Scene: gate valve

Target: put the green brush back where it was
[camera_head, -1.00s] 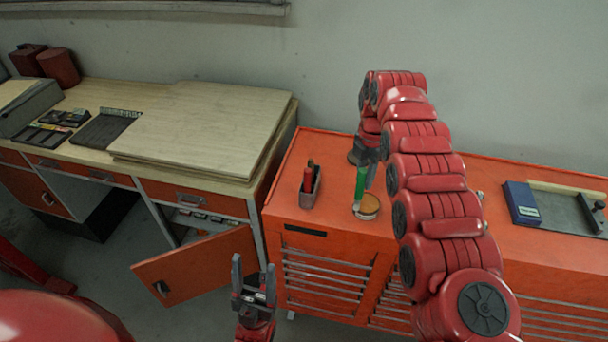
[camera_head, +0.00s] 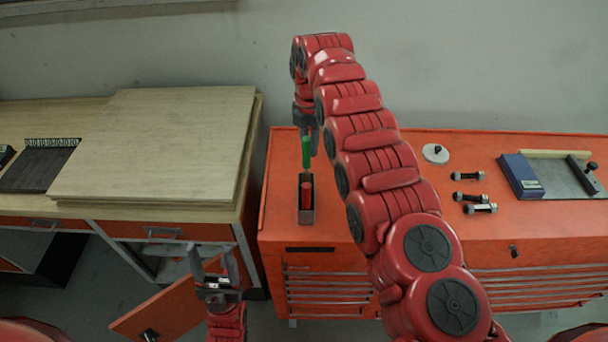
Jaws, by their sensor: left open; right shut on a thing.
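The green brush (camera_head: 306,152) is upright in my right gripper (camera_head: 308,130), which is shut on it. The brush's lower end appears right at the back rim of a small grey holder (camera_head: 307,216) on the orange cabinet. I cannot tell whether the brush tip is inside the holder or just above or behind it. A red-handled tool (camera_head: 306,193) stands in the holder. My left gripper (camera_head: 214,268) is open and empty, low in front of the left workbench, far from the brush.
My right arm covers the cabinet top (camera_head: 400,140) just right of the holder. Farther right lie a pale disc (camera_head: 436,154), several bolts (camera_head: 468,176), a blue box (camera_head: 520,176) and a grey plate. A wooden board (camera_head: 155,145) lies on the left workbench, whose orange door (camera_head: 170,312) hangs open.

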